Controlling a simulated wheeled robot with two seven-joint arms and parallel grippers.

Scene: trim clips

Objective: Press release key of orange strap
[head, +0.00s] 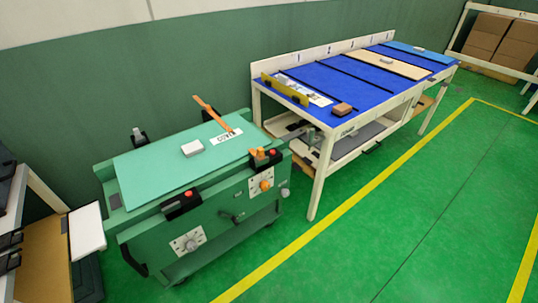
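An orange strap (212,113) rises at a slant from the back right of the green cart's top (150,170). Its lower end is by a white printed label (226,137). At the cart's front right corner sits a dark buckle-like block with orange parts (262,156). I cannot tell which part is the release key. Another dark block with a red button (182,203) sits on the front edge. Neither of my grippers is in view.
An orange knob (265,185) and a white dial plate (187,243) are on the cart's front. A light block (192,148) lies on top. A blue-topped workbench (335,92) stands to the right. The green floor (400,220) in front is clear.

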